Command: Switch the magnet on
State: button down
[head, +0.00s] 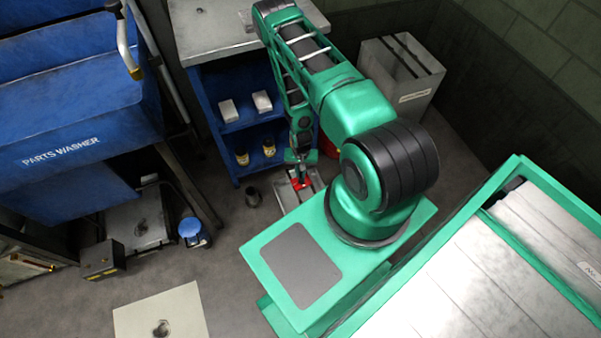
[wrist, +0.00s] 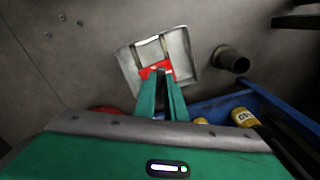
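A red part (wrist: 150,69), which I take to be the magnet or its switch, sits on a pale metal tray-like plate (wrist: 183,45) on the floor. In the head view the red part (head: 307,182) shows just under my gripper (head: 299,175), and the plate (head: 288,199) lies around it. In the wrist view my gripper (wrist: 161,78) points down at the red part, with its two green fingers on either side of a small dark piece there. I cannot tell whether the fingertips touch or grip it. The fingers hide some of the red part.
A dark round cup (head: 252,196) stands left of the plate; it also shows in the wrist view (wrist: 230,60). A blue shelf unit (head: 222,148) with bottles is close behind. A parts washer (head: 60,150) is at left, and a grey bin (head: 402,80) at back right.

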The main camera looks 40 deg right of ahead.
jog(key=shift+d, duration=0.1)
jog(key=shift+s+d+n, duration=0.2)
jog(key=shift+d+n, duration=0.2)
jog(key=shift+n, duration=0.65)
jog(key=shift+s+d+n, duration=0.15)
jog(key=shift+d+n, duration=0.2)
jog(key=shift+n, duration=0.75)
jog(key=shift+s+d+n, duration=0.2)
jog(key=shift+d+n, duration=0.2)
jog(key=shift+n, duration=0.65)
jog(key=c, duration=1.8)
grip_release()
notch_tip(320, 180, up, 11)
